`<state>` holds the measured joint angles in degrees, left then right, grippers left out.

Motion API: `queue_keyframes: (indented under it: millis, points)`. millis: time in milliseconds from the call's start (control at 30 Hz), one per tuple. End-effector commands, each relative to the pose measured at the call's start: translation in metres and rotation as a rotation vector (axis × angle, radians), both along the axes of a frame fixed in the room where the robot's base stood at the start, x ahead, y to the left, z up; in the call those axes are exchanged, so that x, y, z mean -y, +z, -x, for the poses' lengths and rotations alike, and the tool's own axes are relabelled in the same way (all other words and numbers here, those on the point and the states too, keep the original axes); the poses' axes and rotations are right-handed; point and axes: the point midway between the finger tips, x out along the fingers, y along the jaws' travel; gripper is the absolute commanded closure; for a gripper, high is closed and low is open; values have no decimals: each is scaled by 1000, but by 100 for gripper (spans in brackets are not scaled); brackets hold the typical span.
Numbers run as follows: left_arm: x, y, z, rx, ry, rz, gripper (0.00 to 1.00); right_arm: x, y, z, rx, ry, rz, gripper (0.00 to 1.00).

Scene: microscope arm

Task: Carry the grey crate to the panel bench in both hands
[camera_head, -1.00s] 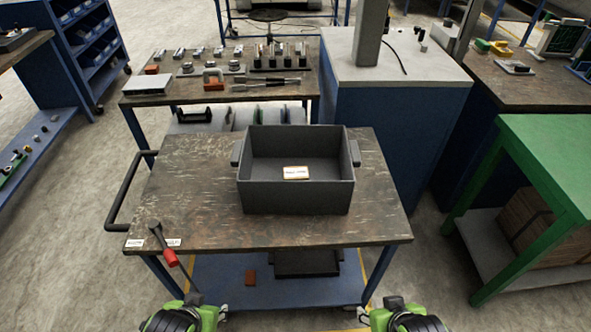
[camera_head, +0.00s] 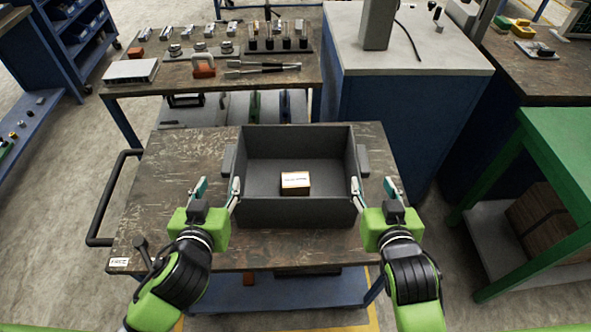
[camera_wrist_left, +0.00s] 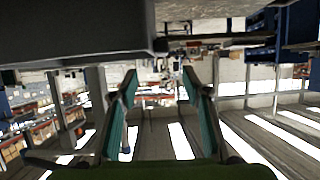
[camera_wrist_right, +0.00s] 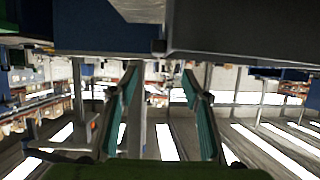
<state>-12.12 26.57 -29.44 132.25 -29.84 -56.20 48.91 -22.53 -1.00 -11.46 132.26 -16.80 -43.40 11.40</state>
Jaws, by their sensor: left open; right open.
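The grey crate (camera_head: 297,212) stands upright on a cart top (camera_head: 180,160), open side up. A small box with a white label (camera_head: 295,182) is inside. The crate's left handle (camera_head: 228,160) and right handle (camera_head: 363,158) stick out from its sides. My left gripper (camera_head: 217,188) is open and empty, near the crate's front left corner, short of the left handle. My right gripper (camera_head: 373,188) is open and empty, near the front right corner, short of the right handle. The crate also shows as a dark mass in the left wrist view (camera_wrist_left: 75,30) and right wrist view (camera_wrist_right: 240,35). I cannot tell which bench is the panel bench.
A tool bench (camera_head: 200,85) with clamps and bottles stands behind the cart. A blue cabinet with a grey top (camera_head: 400,60) is behind right. A green table (camera_head: 560,165) stands at the right. The cart's push handle (camera_head: 112,200) is at the left.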

Motion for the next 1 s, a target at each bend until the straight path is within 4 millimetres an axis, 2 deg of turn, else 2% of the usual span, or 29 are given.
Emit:
queue_keyframes:
  millis: [233, 367, 1000]
  points:
    - [0, 0, 0, -1, 1, -1, 56, 0, 0, -1, -1, 0, 0, 56]
    - [0, -3, -7, -1, 0, -2, 56, 0, -3, -7, 0, 0, 1, 56]
    - [0, -45, -110, 0, 1, -3, 56, 0, -46, -110, -1, 0, 2, 56]
